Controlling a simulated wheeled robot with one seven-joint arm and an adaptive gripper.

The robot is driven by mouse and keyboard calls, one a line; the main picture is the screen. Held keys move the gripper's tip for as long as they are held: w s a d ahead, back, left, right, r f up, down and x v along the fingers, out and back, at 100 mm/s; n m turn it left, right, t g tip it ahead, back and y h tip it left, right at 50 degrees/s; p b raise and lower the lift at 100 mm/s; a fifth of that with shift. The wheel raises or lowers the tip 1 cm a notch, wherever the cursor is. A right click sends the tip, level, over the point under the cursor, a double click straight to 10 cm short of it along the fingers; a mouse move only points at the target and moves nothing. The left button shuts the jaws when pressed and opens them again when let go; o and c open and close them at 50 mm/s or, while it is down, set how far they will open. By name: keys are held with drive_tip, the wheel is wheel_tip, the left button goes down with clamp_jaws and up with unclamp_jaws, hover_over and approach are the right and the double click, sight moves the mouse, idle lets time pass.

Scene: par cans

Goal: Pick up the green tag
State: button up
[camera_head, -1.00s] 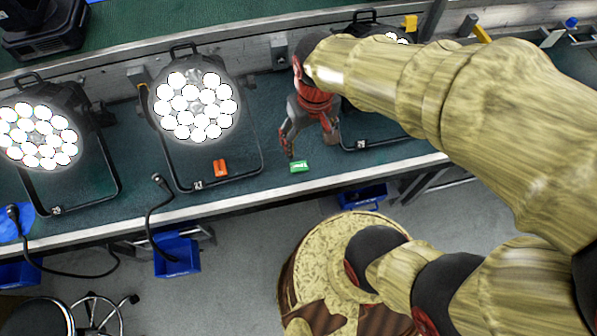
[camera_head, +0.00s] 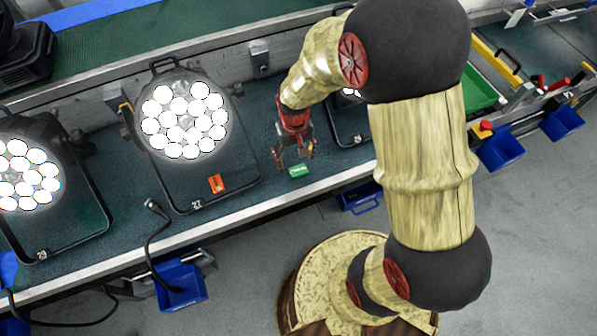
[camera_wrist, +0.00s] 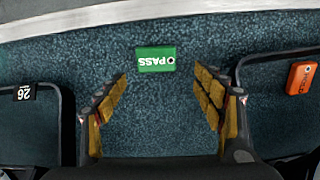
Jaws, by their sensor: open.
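The green tag (camera_head: 298,171) lies flat on the dark teal bench top near its front edge. In the wrist view the green tag (camera_wrist: 156,59) shows white "PASS" lettering, upside down, with a white dot. My gripper (camera_head: 292,158) is just behind the tag, pointing down at the bench. In the wrist view my gripper (camera_wrist: 164,95) has its two yellow-padded fingers spread wide. The tag lies just beyond the fingertips, roughly centred between them. Nothing is between the fingers, and the tag is fully visible.
An orange tag (camera_head: 216,183) lies to the left, inside the frame of a lit par can (camera_head: 185,118). It also shows in the wrist view (camera_wrist: 301,78). A black stand with a "26" label (camera_wrist: 24,92) is on the wrist view's left. The bench around the green tag is clear.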

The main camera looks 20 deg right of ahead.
sight(297, 167)
drive_tip(key=f, duration=0.1)
drive_tip(key=f+b, duration=0.1)
drive_tip(key=f, duration=0.1)
drive_tip(key=f+b, duration=0.1)
drive_tip(key=shift+s+d+f, duration=0.1)
drive_tip(key=shift+d+f, duration=0.15)
drive_tip(key=shift+r, duration=0.1)
drive_tip(key=shift+c, duration=0.9)
drive_tip(key=c, duration=0.8)
drive_tip(key=shift+c, duration=0.3)
